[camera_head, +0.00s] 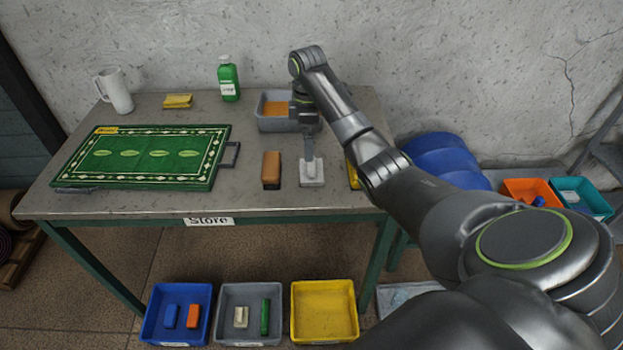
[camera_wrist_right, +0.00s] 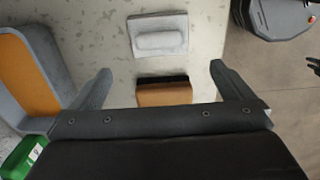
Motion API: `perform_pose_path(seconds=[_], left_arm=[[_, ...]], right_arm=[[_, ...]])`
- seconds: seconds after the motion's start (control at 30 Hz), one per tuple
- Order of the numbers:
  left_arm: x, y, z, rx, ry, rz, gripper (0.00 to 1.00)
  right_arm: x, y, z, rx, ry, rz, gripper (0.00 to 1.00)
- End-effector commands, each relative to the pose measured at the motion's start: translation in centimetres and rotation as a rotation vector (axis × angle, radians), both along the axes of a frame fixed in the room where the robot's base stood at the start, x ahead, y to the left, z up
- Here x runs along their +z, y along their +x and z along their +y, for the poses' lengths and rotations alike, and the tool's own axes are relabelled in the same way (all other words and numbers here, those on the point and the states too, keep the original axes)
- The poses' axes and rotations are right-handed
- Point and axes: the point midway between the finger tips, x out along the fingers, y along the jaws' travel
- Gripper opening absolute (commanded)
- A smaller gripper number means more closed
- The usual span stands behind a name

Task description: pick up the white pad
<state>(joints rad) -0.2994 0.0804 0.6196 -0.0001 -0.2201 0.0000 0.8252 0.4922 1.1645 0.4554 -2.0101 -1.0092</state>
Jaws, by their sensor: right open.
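The white pad (camera_head: 312,177) is a small square block with a raised grip, lying on the grey table near its front edge. In the right wrist view the pad (camera_wrist_right: 158,24) is beyond the fingers, at the top centre. My left gripper is not in view.
A brown brush (camera_head: 271,166) lies left of the pad; it also shows between the fingers in the wrist view (camera_wrist_right: 164,94). A grey tub (camera_head: 262,124) with orange contents stands behind. A yellow item (camera_head: 352,174) is partly hidden by my arm.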

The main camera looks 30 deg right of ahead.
Motion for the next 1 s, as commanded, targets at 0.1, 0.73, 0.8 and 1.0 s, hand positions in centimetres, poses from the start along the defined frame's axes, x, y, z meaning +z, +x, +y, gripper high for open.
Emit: perform_pose_path(seconds=[0.1, 0.73, 0.8, 1.0], left_arm=[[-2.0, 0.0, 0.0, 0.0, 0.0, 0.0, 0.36], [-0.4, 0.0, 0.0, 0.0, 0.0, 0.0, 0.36], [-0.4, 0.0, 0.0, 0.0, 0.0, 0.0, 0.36], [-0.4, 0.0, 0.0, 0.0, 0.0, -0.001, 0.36]], right_arm=[[-2.6, 0.0, 0.0, 0.0, 0.001, 0.001, 1.0], [-10.2, -0.4, -0.7, 0.0, 0.0, 0.001, 1.0], [-10.6, -0.4, -0.8, 0.0, 0.0, 0.001, 1.0], [-10.7, -0.4, -0.8, 0.0, -0.001, 0.001, 1.0]])
